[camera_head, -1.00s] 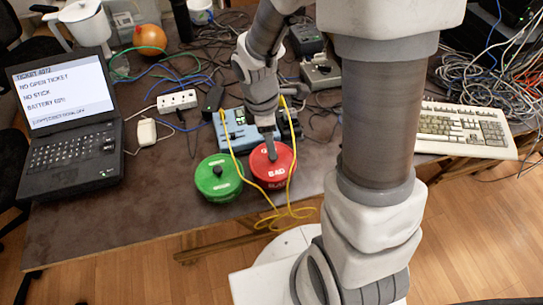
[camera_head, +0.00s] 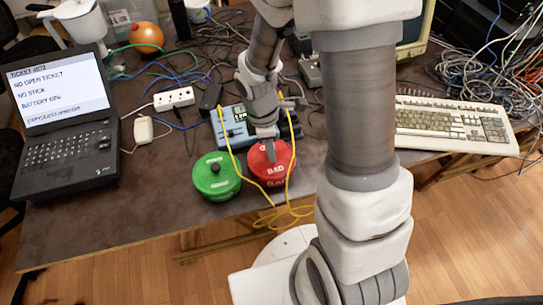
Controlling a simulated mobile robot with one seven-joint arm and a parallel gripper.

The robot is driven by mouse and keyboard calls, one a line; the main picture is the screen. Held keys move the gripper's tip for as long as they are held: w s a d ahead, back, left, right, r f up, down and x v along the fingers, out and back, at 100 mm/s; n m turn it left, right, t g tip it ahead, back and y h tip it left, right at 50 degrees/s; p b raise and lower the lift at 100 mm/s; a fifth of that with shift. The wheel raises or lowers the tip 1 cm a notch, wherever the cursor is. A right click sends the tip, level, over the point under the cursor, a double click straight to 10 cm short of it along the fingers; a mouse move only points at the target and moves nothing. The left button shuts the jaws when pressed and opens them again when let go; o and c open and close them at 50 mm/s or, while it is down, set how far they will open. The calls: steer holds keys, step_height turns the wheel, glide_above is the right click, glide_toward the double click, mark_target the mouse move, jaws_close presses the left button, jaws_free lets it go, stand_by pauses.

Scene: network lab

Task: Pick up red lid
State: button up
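The red lid (camera_head: 277,169), marked "BAD", sits on top of a red round container on the table near its front edge. My gripper (camera_head: 268,153) points down at the top of the lid, at its middle or just behind it. The fingers overlap the lid's top in the picture, and I cannot tell whether they are open or shut on its knob. The knob is hidden by the gripper. A green round container with a green lid (camera_head: 216,172) and black knob stands just left of the red one.
A yellow cable (camera_head: 289,185) loops around the red container and hangs over the table edge. A blue device (camera_head: 233,123) stands close behind. A laptop (camera_head: 65,125) is at left, a power strip (camera_head: 176,97) behind, and a keyboard (camera_head: 455,124) at right. Bare table lies left of the green container.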

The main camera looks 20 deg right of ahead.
jaws_close()
